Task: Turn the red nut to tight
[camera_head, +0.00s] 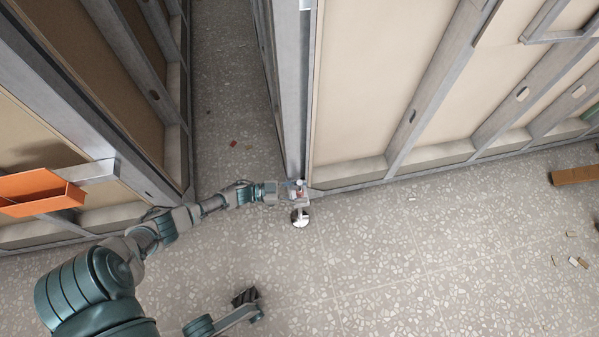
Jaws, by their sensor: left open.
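The red nut (300,193) shows as a small spot of red on a metal bracket with a round white foot (300,219) at the bottom corner of the pod frame. My left arm comes in from the left, and my left gripper (289,189) is open right at the bracket, its fingers beside or around the nut; I cannot tell whether they touch it. The fingers and bracket parts partly hide the nut, and it is very small here.
The pod with beige panels (375,75) stands behind the bracket, and another pod (62,130) stands at the left with an orange tray (40,190) sticking out. A narrow gap separates them. A brown plank (575,175) and small scraps lie at the right. The middle floor is clear.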

